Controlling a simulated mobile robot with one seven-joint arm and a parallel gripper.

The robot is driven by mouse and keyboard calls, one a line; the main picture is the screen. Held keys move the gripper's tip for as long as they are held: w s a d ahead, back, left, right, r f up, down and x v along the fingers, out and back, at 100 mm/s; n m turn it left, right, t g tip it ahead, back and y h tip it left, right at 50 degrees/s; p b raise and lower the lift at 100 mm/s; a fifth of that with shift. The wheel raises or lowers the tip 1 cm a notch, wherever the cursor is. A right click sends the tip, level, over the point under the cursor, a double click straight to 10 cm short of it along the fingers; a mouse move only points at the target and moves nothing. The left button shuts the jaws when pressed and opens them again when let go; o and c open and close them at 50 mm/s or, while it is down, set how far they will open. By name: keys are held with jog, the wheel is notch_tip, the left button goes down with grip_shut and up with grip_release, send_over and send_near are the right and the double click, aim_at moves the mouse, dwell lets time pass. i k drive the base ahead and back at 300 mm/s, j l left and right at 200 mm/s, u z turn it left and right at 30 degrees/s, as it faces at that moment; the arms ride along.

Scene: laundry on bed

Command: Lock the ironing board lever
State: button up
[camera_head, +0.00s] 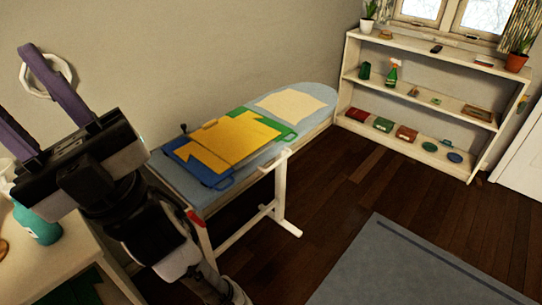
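The ironing board (172,176) stands against the wall with its blue-grey top level and white legs unfolded. A small red piece (195,218) shows under its near corner, by the near leg. It looks like the lever, but its locked or unlocked position is too small to tell. My gripper (14,84) is at the upper left, pointing up and left, away from the board. Its two purple fingers are spread apart with nothing visible between them. My wrist and arm hide part of the space left of the board's near end.
A table (38,262) with a teal bottle (36,226) is at lower left. A shelf (424,57) stands at the back right. Floor (340,190) right of the board is clear.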

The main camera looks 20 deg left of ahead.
aim_at(191, 215)
jog(key=u, duration=1.1)
